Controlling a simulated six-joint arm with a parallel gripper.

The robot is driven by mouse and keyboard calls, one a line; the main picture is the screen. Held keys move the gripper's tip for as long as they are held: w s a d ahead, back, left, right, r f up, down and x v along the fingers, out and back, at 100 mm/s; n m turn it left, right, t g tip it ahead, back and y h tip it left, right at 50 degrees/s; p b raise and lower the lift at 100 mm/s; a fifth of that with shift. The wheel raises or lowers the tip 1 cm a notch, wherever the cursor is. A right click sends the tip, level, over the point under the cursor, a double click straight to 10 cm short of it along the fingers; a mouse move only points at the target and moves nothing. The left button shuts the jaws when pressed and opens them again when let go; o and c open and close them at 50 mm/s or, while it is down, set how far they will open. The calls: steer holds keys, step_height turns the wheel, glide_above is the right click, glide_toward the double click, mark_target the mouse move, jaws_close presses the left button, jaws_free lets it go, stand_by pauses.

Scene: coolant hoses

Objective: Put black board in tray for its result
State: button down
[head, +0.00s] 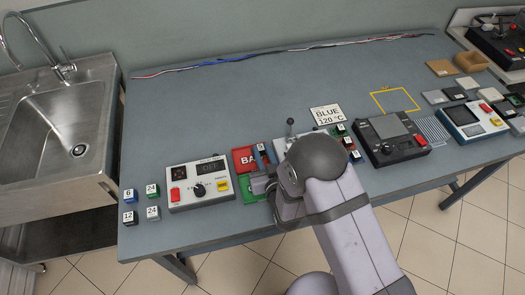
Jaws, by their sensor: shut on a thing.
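My gripper (262,182) is low over the trays left of the table's middle, left of my round grey wrist. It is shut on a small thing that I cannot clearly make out. A narrow blue piece (261,154) stands just above the jaws in the picture; whether it is in the jaws is unclear. A red tray (241,158) with white letters starting "BA" lies behind and left of the gripper. A green tray (249,192) shows partly under the gripper. I cannot pick out a black board with certainty; my arm hides much here.
A pale meter with a dial (200,185) stands left of the trays, beside small numbered blocks (140,203). A lever device (290,128) and a "BLUE 120 °C" card (327,115) are behind my wrist. A dark device (391,137) stands right.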

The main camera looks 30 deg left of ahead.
steer(key=shift+f, duration=0.1)
steer(key=shift+f+b, duration=0.35)
steer(key=shift+b, duration=0.15)
